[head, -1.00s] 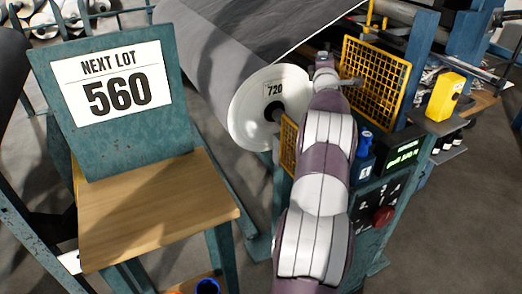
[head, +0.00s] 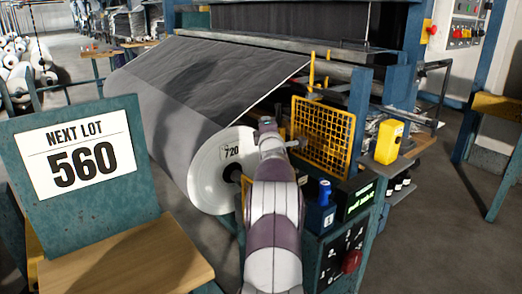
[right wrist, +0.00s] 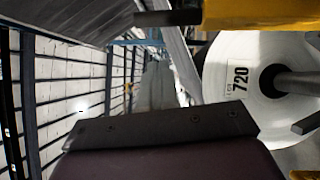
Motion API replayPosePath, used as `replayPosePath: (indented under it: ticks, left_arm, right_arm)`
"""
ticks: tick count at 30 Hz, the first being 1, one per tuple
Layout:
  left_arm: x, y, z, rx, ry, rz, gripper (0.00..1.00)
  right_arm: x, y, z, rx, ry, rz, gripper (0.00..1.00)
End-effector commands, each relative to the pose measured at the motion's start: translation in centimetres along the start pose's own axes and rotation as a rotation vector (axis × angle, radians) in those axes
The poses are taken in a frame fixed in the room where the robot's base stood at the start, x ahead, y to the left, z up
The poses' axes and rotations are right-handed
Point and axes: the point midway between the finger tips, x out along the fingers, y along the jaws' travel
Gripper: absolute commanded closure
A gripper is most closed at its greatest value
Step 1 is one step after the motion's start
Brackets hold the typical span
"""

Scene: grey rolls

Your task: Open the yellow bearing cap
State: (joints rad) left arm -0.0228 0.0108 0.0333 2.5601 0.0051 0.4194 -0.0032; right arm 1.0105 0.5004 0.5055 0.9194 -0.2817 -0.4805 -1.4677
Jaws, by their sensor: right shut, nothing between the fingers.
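The large grey fabric roll (head: 213,135) has a white end disc (head: 210,180) marked 720, with a dark core. The disc also shows at the right of the right wrist view (right wrist: 225,90), with a shaft (right wrist: 297,84) standing out of it. A yellow part (head: 245,188) shows beside the core, mostly hidden behind my right arm. A solid yellow piece (right wrist: 262,14) fills the top right of the right wrist view; I cannot tell whether either is the bearing cap. My right gripper (head: 296,143) is shut and empty, right of the disc. My left gripper is out of view.
A yellow mesh guard (head: 322,137) stands right of my right gripper. A blue bottle (head: 324,194), a control box with a green display (head: 358,203) and a yellow container (head: 388,142) are close by.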

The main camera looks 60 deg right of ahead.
Motion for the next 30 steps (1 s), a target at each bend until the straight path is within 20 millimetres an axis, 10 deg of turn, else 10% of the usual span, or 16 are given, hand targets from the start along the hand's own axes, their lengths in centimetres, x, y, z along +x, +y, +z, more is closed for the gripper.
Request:
replayPosePath:
  ticks: [15, 25, 30]
  left_arm:
    - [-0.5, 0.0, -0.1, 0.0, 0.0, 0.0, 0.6]
    - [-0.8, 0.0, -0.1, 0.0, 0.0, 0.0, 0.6]
    - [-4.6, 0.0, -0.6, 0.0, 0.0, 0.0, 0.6]
  right_arm:
    - [-9.1, 0.8, 0.1, 0.0, -0.002, -0.001, 1.0]
    - [-9.8, 1.0, 0.1, 0.0, -0.001, -0.001, 1.0]
    - [-9.3, 4.8, 0.8, 0.0, -0.001, 0.0, 1.0]
